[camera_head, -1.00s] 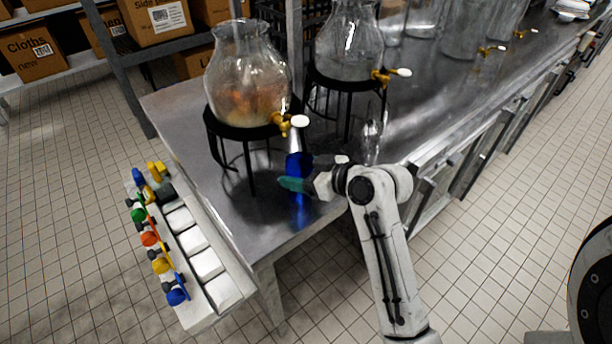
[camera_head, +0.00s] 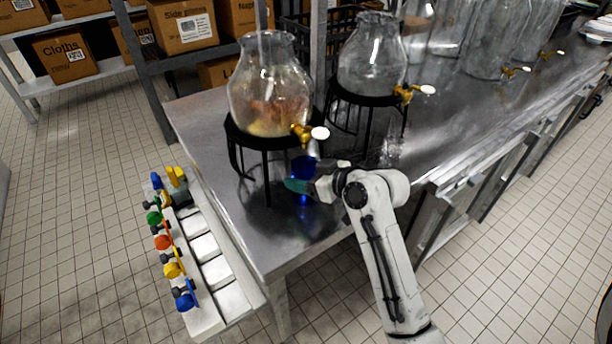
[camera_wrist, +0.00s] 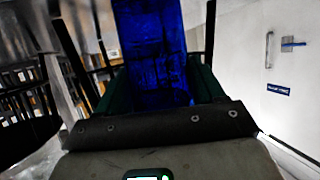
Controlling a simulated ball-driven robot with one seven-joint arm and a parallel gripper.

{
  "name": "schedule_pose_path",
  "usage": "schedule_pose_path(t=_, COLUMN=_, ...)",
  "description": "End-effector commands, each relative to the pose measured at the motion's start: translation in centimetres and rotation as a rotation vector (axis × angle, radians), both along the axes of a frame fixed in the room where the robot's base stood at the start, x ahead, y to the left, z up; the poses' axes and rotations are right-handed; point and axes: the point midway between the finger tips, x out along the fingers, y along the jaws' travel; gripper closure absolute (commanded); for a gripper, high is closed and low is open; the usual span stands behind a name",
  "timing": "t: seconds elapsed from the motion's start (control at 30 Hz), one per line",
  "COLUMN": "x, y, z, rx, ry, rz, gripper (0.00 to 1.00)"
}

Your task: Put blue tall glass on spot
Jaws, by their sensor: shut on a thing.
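The blue tall glass (camera_head: 304,168) is upright in my gripper (camera_head: 299,187), just below and in front of the first dispenser's gold tap (camera_head: 302,132). My gripper is shut on it, with one green finger across its near side. The glass also shows in the wrist view (camera_wrist: 150,45), between the green fingers; its lower part is hidden there. A blue patch lies below the finger in the head view; I cannot tell whether the glass touches the table. I cannot make out a marked spot.
The first glass dispenser (camera_head: 268,90) stands on a black stand (camera_head: 238,134) close behind my gripper. A second dispenser (camera_head: 372,55) is to its right. The steel table (camera_head: 245,225) is bare at its front left corner. A white rack with coloured knobs (camera_head: 228,300) adjoins its left side.

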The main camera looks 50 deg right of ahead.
Motion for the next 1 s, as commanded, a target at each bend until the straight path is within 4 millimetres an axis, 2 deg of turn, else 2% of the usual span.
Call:
schedule_pose_path(t=0.27, x=0.0, y=0.0, z=0.0, rx=0.000, ry=-0.001, rz=0.000, gripper=0.70)
schedule_pose_path(t=0.3, x=0.0, y=0.0, z=0.0, rx=0.000, ry=-0.001, rz=0.000, gripper=0.30)
schedule_pose_path(t=0.6, x=0.0, y=0.0, z=0.0, rx=0.000, ry=-0.001, rz=0.000, gripper=0.03)
schedule_pose_path(t=0.87, x=-0.1, y=0.0, z=-0.1, rx=0.001, ry=0.000, rz=0.000, gripper=0.03)
schedule_pose_path(t=1.0, x=-1.2, y=0.0, z=0.3, rx=0.001, ry=-0.002, rz=0.000, gripper=0.03)
